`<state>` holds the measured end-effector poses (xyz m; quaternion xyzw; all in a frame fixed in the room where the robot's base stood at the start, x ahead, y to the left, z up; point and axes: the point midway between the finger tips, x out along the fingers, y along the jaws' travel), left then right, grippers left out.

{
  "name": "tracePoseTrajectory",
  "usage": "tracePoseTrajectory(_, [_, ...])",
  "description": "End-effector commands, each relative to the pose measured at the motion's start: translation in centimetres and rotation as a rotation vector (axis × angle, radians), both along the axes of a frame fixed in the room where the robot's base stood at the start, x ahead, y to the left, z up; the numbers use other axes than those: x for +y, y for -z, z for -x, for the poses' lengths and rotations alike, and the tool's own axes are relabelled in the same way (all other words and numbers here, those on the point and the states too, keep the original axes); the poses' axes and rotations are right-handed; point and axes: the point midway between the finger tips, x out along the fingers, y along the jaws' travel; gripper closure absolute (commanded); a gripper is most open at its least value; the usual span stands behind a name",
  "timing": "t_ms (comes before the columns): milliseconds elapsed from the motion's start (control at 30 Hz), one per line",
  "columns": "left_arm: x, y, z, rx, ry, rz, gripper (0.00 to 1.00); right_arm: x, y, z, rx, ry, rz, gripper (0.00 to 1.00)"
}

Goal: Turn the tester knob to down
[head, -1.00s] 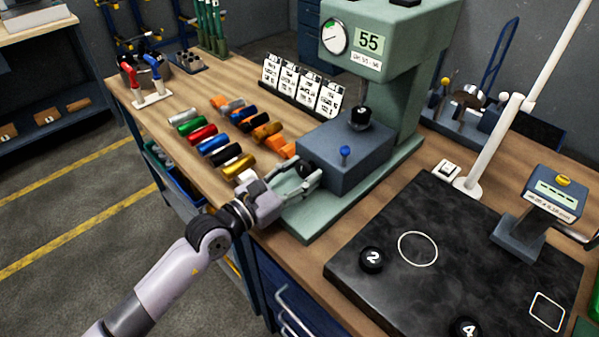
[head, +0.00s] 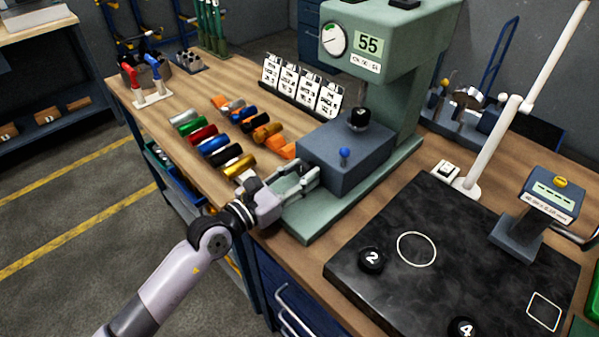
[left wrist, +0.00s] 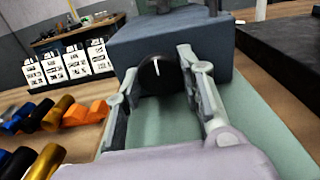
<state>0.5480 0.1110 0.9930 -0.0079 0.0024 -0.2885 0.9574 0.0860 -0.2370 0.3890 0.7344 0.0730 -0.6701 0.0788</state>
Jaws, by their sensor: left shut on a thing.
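The tester (head: 385,95) is a green machine with a grey-blue block (head: 345,158) on its base, a round dial and a display reading 55. The black round knob (left wrist: 157,75) sits on the block's front face in the left wrist view. Its white pointer line points nearly up in that view, leaning slightly left. My left gripper (head: 308,174) is at that face, its two fingers on either side of the knob and shut on it. In the left wrist view the gripper (left wrist: 158,73) shows the knob between its fingertips. My right gripper is in neither view.
Coloured cylinders (head: 213,145) lie on the bench left of the tester, with white cards (head: 300,85) behind them. A black slab (head: 400,270) with numbered pucks lies to the right.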

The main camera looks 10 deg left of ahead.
Motion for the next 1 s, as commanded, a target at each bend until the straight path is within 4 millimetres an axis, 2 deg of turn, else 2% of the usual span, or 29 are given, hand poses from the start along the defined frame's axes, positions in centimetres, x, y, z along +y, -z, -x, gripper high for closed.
tracePoseTrajectory(67, [0.0,0.0,0.0,0.001,0.001,0.001,0.92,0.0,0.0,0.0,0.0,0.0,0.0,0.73])
tracePoseTrajectory(100, [0.0,0.0,0.0,0.001,0.001,0.001,0.63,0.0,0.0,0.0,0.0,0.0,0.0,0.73])
tracePoseTrajectory(367, [0.0,0.0,0.0,-0.001,0.0,-0.001,0.46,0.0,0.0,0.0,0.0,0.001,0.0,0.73])
tracePoseTrajectory(767, [0.4,0.1,0.6,0.0,-0.001,-0.004,0.46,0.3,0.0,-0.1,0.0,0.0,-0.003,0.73])
tracePoseTrajectory(1000, [2.7,0.3,4.1,0.003,0.0,-0.007,0.46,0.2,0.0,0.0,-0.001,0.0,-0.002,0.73])
